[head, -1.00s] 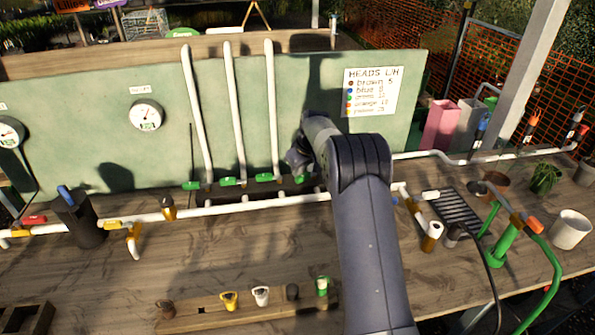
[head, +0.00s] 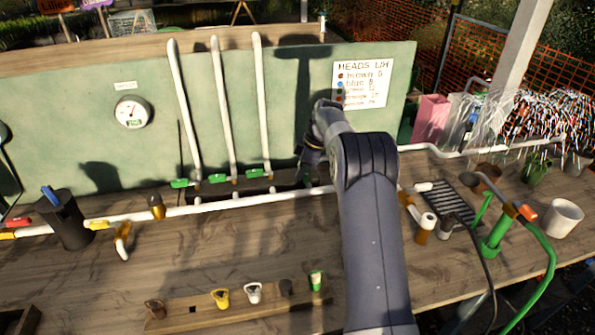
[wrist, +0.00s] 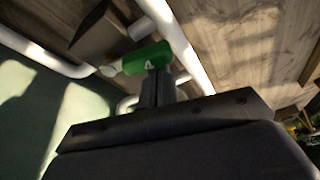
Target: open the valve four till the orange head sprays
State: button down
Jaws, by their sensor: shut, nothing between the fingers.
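The valve four handle (wrist: 147,58) is a green lever marked 4 in the wrist view. In the head view it is hidden behind my arm. My gripper (wrist: 158,88) is shut and empty, its fingertips right by the handle; I cannot tell whether they touch it. In the head view my gripper (head: 309,165) is dark and partly hidden by the arm. White water spray (head: 520,112) now fans out over the row of heads at the right. The orange head is in that area, blurred by the spray, so I cannot single out its jet.
Three green valve handles (head: 217,178) sit left of my gripper, below tall white pipes (head: 222,110). A gauge (head: 132,112) and a heads chart (head: 362,83) are on the green board. A white pipe (head: 230,202) crosses the bench. Loose heads (head: 254,292) stand in front.

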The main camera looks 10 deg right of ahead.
jog(key=shift+s+d, duration=0.15)
jog(key=shift+d, duration=0.3)
dwell(0.5)
jog(key=a+b, duration=0.2)
jog(key=a, duration=0.3)
jog(key=w+d+v, duration=0.1)
jog(key=v, duration=0.9)
jog(key=f, duration=0.3)
jog(key=f+p, duration=0.1)
jog(key=f, duration=0.5)
jog(key=shift+d+f+p, duration=0.3)
jog(key=shift+d+p, duration=0.1)
